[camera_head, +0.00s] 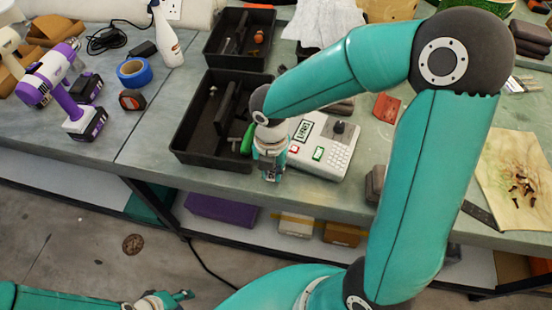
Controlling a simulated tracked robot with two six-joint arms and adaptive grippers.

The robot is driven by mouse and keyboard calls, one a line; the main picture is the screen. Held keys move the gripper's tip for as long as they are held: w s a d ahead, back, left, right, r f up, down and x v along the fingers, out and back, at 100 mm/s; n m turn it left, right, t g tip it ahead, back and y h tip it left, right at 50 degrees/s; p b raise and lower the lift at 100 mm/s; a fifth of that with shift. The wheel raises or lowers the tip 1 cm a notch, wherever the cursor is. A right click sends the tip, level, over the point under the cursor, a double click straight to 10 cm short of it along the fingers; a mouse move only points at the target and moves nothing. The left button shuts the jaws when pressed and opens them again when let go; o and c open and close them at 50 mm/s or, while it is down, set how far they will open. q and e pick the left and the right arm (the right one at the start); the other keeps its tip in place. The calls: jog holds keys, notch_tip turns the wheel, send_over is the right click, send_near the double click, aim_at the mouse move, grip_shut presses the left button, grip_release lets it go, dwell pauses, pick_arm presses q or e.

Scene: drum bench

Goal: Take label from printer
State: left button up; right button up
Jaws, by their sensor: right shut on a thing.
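The label printer (337,150) is a pale box with a keypad, a small green-lit screen, a red and a green button and a dark knob. It stands on the bench near the front edge. My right gripper (271,176) points down at the printer's left side, above the bench's front edge. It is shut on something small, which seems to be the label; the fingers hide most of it. My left gripper (181,297) is low at the bottom left, in front of the bench and away from the printer. I cannot tell how its fingers stand.
A black tray (186,147) stands left of the printer, with a green-handled thing (247,139) at its right side. A second black tray (211,43) is behind. Blue tape (133,73), a tape measure (132,99) and a purple drill (50,75) lie left. A board with screws (508,165) lies right.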

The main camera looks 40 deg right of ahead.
jog(key=shift+r+p, duration=0.95)
jog(key=shift+r, duration=0.05)
jog(key=shift+r+p, duration=2.3)
jog(key=shift+r, duration=0.2)
jog(key=shift+w, duration=0.1)
